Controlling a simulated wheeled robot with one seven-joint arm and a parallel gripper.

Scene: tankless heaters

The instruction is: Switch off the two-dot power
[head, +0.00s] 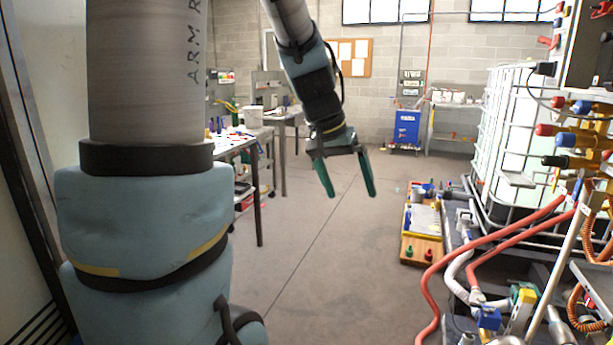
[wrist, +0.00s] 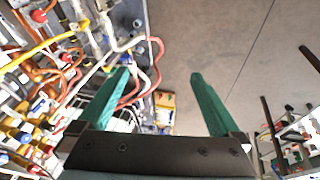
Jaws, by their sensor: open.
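My gripper (head: 348,193) hangs open and empty over the bare floor in the middle of the head view. Its two green fingers are spread apart. The wrist view also shows the open gripper (wrist: 160,80), with nothing between the fingertips. I cannot make out a switch marked with two dots in either view. A panel with red, blue and yellow fittings (head: 580,138) is at the right edge of the head view, well apart from my gripper. Any dot marks on it are too small to tell.
A white caged tank (head: 497,130) stands at the right, with red hoses (head: 500,238) in front. A wooden board with items (head: 421,252) lies on the floor. Workbenches (head: 235,147) stand at the left. A blue cabinet (head: 406,128) is at the back. The middle floor is clear.

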